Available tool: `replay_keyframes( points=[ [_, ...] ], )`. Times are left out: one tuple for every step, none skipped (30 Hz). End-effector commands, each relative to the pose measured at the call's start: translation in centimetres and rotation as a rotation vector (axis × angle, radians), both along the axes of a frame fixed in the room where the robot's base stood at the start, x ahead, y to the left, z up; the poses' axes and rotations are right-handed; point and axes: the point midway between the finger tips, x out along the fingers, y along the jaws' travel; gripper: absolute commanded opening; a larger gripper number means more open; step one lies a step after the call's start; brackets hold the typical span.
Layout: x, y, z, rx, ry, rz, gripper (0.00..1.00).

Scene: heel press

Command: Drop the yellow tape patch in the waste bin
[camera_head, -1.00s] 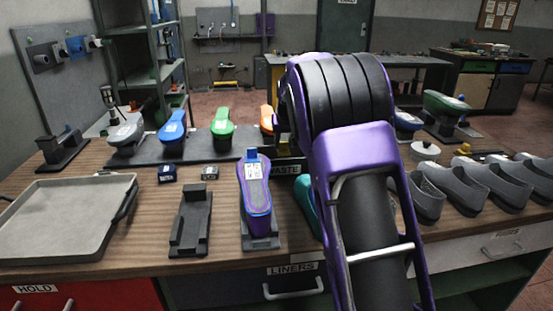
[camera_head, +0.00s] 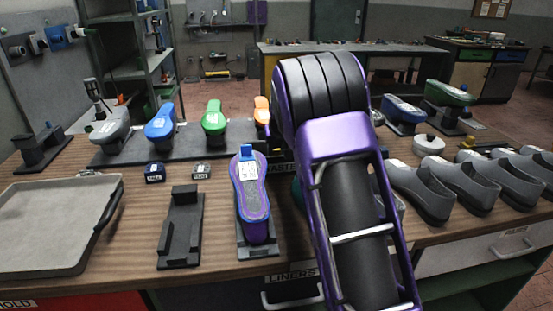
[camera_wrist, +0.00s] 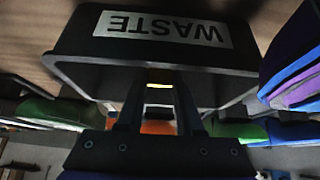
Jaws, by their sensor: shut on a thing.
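The waste bin (camera_wrist: 85,68) is a dark box with a white WASTE label. In the wrist view it fills the upper middle, upside down. In the wrist view the fingertips overlap the bin's edge; I cannot tell whether the patch is over the opening. In the head view my arm hides the gripper and patch.
A purple shoe last (camera_head: 252,200) stands left of the bin label, beside an empty black stand (camera_head: 181,230). A grey tray (camera_head: 55,225) lies at the left. Several grey shoe shapes (camera_head: 420,192) line the right. Coloured lasts, including a green one (camera_head: 213,117), stand behind.

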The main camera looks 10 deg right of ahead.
Motion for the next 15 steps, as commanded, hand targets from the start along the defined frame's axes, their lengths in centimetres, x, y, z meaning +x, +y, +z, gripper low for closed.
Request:
replay_keyframes(
  points=[
    [-0.1,0.0,-1.3,0.001,0.006,-0.001,0.0],
    [-0.1,0.0,-1.7,0.001,0.004,-0.001,0.0],
    [0.0,0.0,-2.1,0.001,0.003,-0.001,0.0],
    [0.0,0.0,-2.3,0.0,0.003,0.0,0.0],
    [0.0,0.0,-2.4,0.0,0.002,0.0,0.0],
    [0.0,0.0,-2.4,0.0,0.001,0.0,0.0],
    [0.0,0.0,-2.4,0.0,0.001,0.0,0.0],
    [0.0,0.0,-2.4,0.0,0.0,0.0,0.0],
    [0.0,0.0,-2.4,0.0,0.001,0.0,0.0],
    [0.0,0.0,-2.4,0.0,0.001,0.0,0.0],
    [0.0,0.0,-2.4,0.0,0.001,0.0,0.0],
    [0.0,0.0,-2.4,0.0,0.001,0.0,0.0],
    [0.0,0.0,-2.5,0.0,0.001,0.0,0.0],
    [0.0,0.0,-2.6,0.0,0.001,0.0,0.0],
    [0.0,0.0,-2.8,0.0,0.001,0.0,0.0]
  ],
)
